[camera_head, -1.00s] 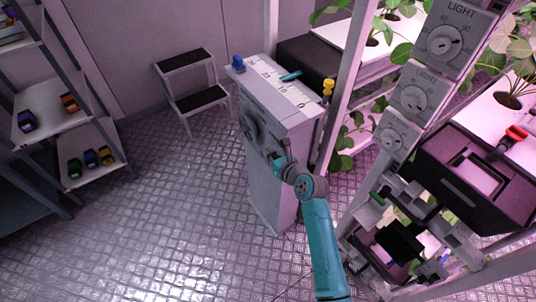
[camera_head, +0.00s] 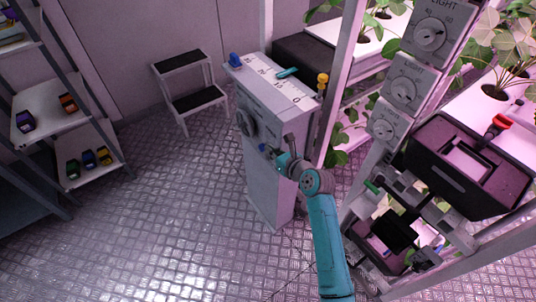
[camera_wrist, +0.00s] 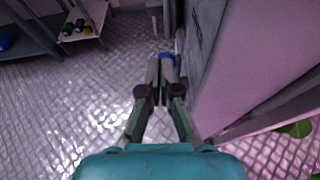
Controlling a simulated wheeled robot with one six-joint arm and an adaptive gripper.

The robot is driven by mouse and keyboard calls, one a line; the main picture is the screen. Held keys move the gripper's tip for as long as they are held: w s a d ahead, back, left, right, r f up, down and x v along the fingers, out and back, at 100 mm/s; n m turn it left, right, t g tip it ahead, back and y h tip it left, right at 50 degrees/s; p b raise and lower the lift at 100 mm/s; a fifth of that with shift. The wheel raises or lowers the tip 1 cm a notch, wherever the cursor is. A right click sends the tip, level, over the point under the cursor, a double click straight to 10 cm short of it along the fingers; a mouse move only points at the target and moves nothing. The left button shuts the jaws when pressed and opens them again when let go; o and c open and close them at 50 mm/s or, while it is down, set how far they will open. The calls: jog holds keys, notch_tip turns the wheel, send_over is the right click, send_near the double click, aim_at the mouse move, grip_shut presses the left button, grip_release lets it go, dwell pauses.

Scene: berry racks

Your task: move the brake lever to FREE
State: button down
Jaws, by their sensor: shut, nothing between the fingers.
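A grey cabinet (camera_head: 268,185) stands in the middle of the head view, with a numbered scale on top and a round dial (camera_head: 245,123) on its front. My gripper (camera_head: 268,154) is at the cabinet's front face, below and right of the dial. In the wrist view its fingers (camera_wrist: 162,62) are together, with nothing seen between them. A small blue part (camera_wrist: 167,56) shows just past the fingertips, close to the cabinet face; I cannot tell whether they touch. No lever marked FREE or BRAKE can be read, so I cannot tell which part is the brake lever.
The cabinet top carries a blue knob (camera_head: 235,60), a teal piece (camera_head: 287,72) and a yellow knob (camera_head: 323,80). A plant rack with light dials (camera_head: 430,37) and a black box (camera_head: 463,168) with a red handle (camera_head: 502,122) stands right. Left are shelves and a step stool (camera_head: 190,98).

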notch_tip(320, 180, up, 8)
jog(key=shift+s+d+r, duration=0.15)
jog(key=shift+s+d, duration=0.05)
jog(key=shift+s, duration=0.15)
dwell(0.4)
jog(key=s+d+f+n+t+h, duration=0.15)
jog(key=s+d+f+n, duration=0.3)
jog(key=s, duration=0.45)
jog(key=s+d+f+n+h, duration=0.25)
jog(key=s+f+n, duration=0.2)
jog(key=s, duration=0.45)
jog(key=s+d+f+n+h, duration=0.1)
jog(key=s+d+f+n, duration=0.25)
jog(key=s+f, duration=0.4)
jog(key=s+d+r+n+h, duration=0.1)
jog(key=s+r+n, duration=0.3)
jog(key=s, duration=0.5)
jog(key=s+d+r+n+t, duration=0.1)
jog(key=s+r+n, duration=0.4)
jog(key=s, duration=0.5)
jog(key=s+d+r+n+h, duration=0.1)
jog(key=s+d+r+n, duration=0.2)
jog(key=s+r+n, duration=0.2)
jog(key=s+n, duration=0.3)
jog(key=s, duration=0.2)
jog(key=shift+s+d+h, duration=0.15)
jog(key=shift+d+h, duration=0.05)
jog(key=shift+h, duration=0.1)
jog(key=shift+n+t, duration=0.25)
